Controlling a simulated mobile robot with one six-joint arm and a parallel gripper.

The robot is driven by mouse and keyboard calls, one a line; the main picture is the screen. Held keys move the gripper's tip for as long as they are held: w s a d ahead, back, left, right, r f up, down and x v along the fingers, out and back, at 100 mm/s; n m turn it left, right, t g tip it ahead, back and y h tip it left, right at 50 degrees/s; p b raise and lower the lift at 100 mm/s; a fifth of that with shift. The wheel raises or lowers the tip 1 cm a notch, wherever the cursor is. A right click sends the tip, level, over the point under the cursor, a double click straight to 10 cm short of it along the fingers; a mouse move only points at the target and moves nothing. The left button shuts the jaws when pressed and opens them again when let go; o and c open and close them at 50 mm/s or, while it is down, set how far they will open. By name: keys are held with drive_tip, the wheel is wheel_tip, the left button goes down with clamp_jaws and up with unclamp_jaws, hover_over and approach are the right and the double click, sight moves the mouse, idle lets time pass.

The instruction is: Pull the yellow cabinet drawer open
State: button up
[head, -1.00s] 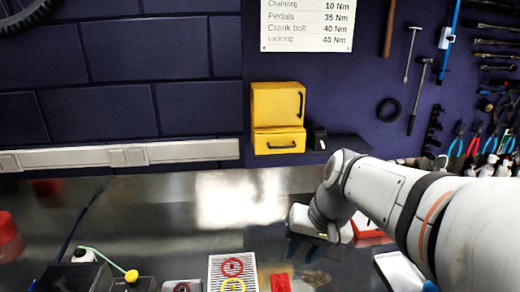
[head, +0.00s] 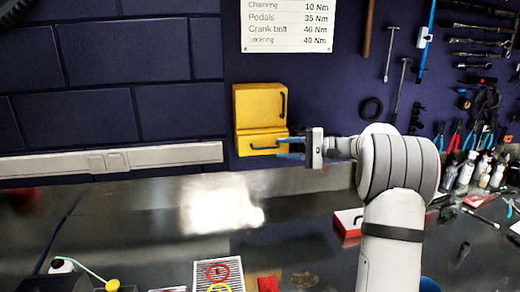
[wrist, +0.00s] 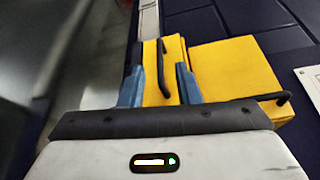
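The yellow cabinet (head: 259,105) is fixed to the wall, with its door above and a yellow drawer (head: 252,146) below. The drawer looks shut. Its black handle (head: 264,149) runs across its front. My gripper (head: 288,148) is at the drawer's right side at handle height, its blue fingers pointing at the drawer front. In the wrist view my gripper (wrist: 160,85) is open, and the drawer handle (wrist: 162,68) appears between the two fingers, seemingly touching neither. The gap in depth is hard to judge. The cabinet door (wrist: 235,65) lies to the right there.
A shiny bench top (head: 160,225) lies below, with a red and white box (head: 347,222) behind my arm. A white rail (head: 110,161) runs along the wall at left. Tools hang on the right wall.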

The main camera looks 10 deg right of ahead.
sight(267, 148)
drive_tip(key=p+x, duration=0.1)
drive_tip(key=x, duration=0.5)
drive_tip(key=shift+a, duration=0.4)
clamp_jaws()
drive_tip(key=shift+f, duration=0.1)
